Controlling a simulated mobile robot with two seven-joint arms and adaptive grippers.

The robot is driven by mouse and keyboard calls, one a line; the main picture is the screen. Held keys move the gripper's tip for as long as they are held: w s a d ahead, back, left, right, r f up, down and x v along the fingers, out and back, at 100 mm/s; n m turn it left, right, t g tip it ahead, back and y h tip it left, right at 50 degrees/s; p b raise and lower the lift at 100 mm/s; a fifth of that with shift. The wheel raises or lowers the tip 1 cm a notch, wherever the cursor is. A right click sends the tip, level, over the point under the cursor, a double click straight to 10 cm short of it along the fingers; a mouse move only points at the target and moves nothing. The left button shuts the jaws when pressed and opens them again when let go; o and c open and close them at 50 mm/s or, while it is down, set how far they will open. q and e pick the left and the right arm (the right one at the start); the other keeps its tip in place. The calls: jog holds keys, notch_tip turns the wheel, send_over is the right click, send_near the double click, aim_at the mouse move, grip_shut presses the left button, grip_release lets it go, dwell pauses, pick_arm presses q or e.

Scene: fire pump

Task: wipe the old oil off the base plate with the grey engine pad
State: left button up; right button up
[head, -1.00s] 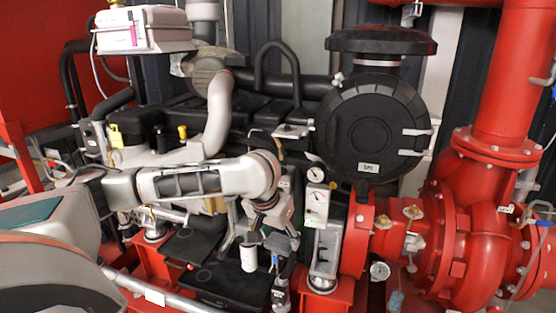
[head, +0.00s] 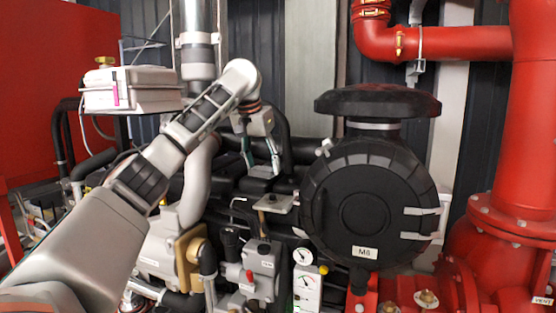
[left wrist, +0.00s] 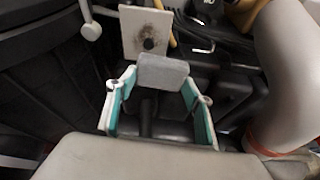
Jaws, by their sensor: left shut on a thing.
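My left gripper (head: 262,168) hangs fingers-down above the dark engine top, behind a small pale plate. In the left wrist view the gripper (left wrist: 160,108) has its teal-lined fingers either side of a grey pad (left wrist: 163,72) and is shut on it. The pale base plate (left wrist: 132,22) shows just beyond the pad, with a dark oily smear (left wrist: 147,34) around a dark round spot. A small plate on the engine in the head view (head: 275,203) appears to be this plate. The pad is not clear in the head view. My right gripper is out of view.
A big round black housing (head: 368,210) stands right of the plate. A pale curved pipe (head: 198,180) rises to its left. Gauges (head: 304,257) and valves sit below, and red pipes (head: 530,120) fill the right side. A white box (head: 130,88) is at upper left.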

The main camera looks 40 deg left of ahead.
pick_arm(q)
jog(key=shift+a+r, duration=0.1)
jog(key=shift+r, duration=0.2)
jog(key=shift+s, duration=0.1)
jog(key=shift+f, duration=0.7)
jog(key=shift+s+f, duration=0.1)
jog(key=shift+f, duration=2.1)
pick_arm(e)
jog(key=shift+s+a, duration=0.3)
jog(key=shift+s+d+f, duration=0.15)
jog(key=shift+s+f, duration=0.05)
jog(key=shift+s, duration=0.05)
